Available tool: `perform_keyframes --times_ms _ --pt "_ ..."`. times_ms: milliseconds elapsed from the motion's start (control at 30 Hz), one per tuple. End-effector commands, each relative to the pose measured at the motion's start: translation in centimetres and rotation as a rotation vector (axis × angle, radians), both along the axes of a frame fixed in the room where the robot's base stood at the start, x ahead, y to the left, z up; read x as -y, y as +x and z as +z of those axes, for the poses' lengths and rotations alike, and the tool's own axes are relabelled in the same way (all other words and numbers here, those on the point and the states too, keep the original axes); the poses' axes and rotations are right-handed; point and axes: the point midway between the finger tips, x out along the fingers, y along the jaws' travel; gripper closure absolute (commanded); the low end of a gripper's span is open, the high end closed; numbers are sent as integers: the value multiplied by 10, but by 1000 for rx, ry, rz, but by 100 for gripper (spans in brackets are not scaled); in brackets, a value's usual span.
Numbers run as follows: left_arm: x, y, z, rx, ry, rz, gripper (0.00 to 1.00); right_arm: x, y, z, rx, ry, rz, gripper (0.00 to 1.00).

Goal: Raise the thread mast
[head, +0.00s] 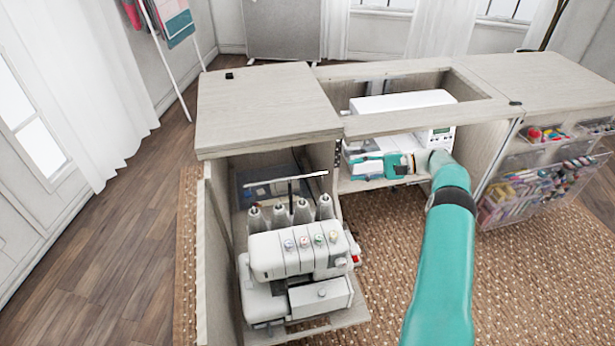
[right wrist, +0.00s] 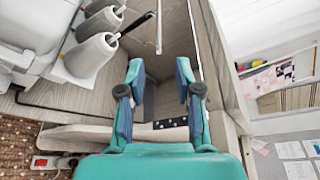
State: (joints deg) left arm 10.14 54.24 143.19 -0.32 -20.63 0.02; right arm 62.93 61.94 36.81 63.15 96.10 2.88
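The thread mast (head: 290,190) is a thin dark post with a pale crossbar, standing behind the thread cones of the white serger (head: 297,254). The crossbar sits a little above the cone tops. In the right wrist view, a dark rod (right wrist: 136,24) and a thin pale bar (right wrist: 158,32) show near the cones, beyond the fingers. My right gripper (head: 352,166) is to the right of the mast, by the cabinet's middle opening, pointing left. In the right wrist view its two fingers (right wrist: 160,82) are apart with nothing held between them. My left gripper is not in view.
The serger stands on a pulled-out shelf (head: 330,322) in the left bay, under a wooden top (head: 265,100). A partition (head: 322,160) stands beside my right gripper. A white sewing machine (head: 402,101) is behind it. Clear bins (head: 530,185) hang at right.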

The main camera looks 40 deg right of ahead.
Motion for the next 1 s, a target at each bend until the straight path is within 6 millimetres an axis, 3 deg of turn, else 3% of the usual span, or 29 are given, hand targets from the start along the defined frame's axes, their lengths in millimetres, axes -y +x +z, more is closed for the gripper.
perform_keyframes --times_ms 167,700,1000 --pt "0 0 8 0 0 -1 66 -14 12 -3 -2 1 -15 66" --pt "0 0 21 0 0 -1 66 -82 86 -28 -3 -1 -20 66" --pt "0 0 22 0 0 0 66 -92 99 -33 -2 -1 -23 66"
